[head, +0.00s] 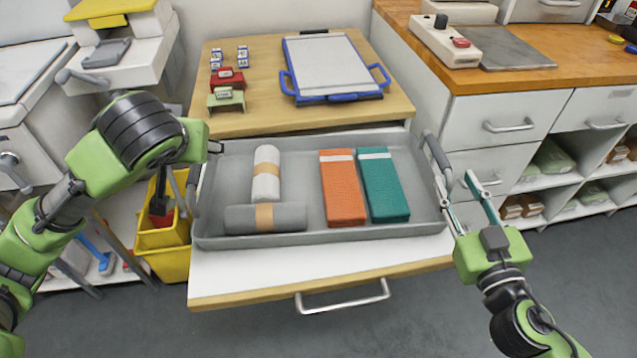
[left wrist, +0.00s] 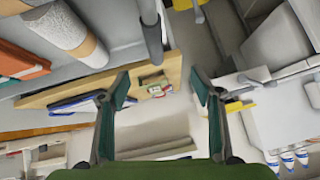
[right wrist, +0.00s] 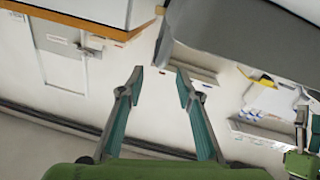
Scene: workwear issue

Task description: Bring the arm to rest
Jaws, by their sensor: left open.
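My left gripper (head: 196,165) is at the left end of the grey tray (head: 330,236), close to its left handle. In the left wrist view the two fingers of the left gripper (left wrist: 160,90) are apart with nothing between them, and the dark handle (left wrist: 151,32) lies beyond the tips. My right gripper (head: 457,181) is just outside the tray's right handle (head: 437,156). In the right wrist view the right gripper (right wrist: 160,77) is open and empty. The tray sits on a pulled-out drawer board (head: 320,277); I cannot tell whether either gripper touches a handle.
The tray holds a white roll (head: 266,160), a grey roll (head: 240,219), an orange pack (head: 341,205) and a teal pack (head: 385,203). A yellow bucket (head: 166,262) is at left. Floor ahead is clear.

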